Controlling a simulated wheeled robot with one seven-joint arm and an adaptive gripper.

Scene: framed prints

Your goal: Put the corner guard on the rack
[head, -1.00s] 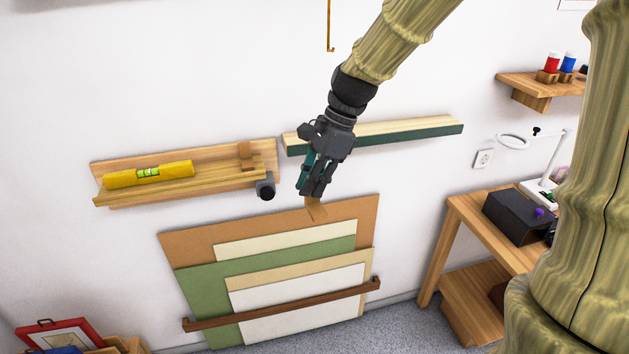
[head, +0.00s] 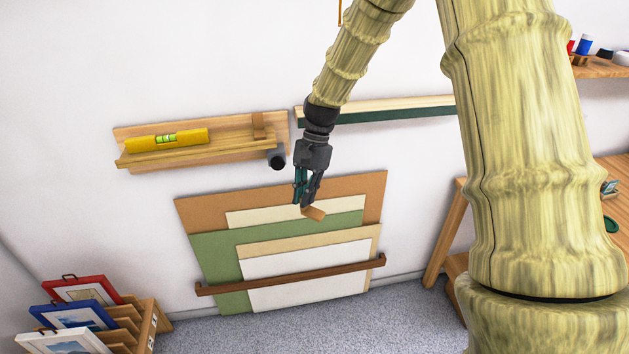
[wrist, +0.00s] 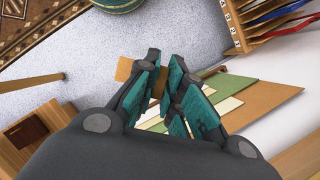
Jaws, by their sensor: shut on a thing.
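My gripper (head: 305,200) is shut on a small tan-brown folded piece, the corner guard (head: 314,213). It holds the guard tilted in front of the mat boards; whether they touch cannot be told. In the wrist view the guard (wrist: 124,69) sticks out to the left of the fingers, partly hidden by them. A slotted wooden rack (head: 147,330) stands on the floor at lower left, holding red-, blue- and white-framed prints. Its labelled end shows at upper right in the wrist view (wrist: 234,27), apart from my gripper.
Mat boards (head: 210,262) lean on the wall behind a brown rail (head: 290,274). A wall ledge (head: 200,150) holds a yellow level (head: 166,139); a dark green-fronted ledge (head: 385,115) is right of it. A wooden table (head: 444,235) stands right. Floor (head: 330,325) before the boards is clear.

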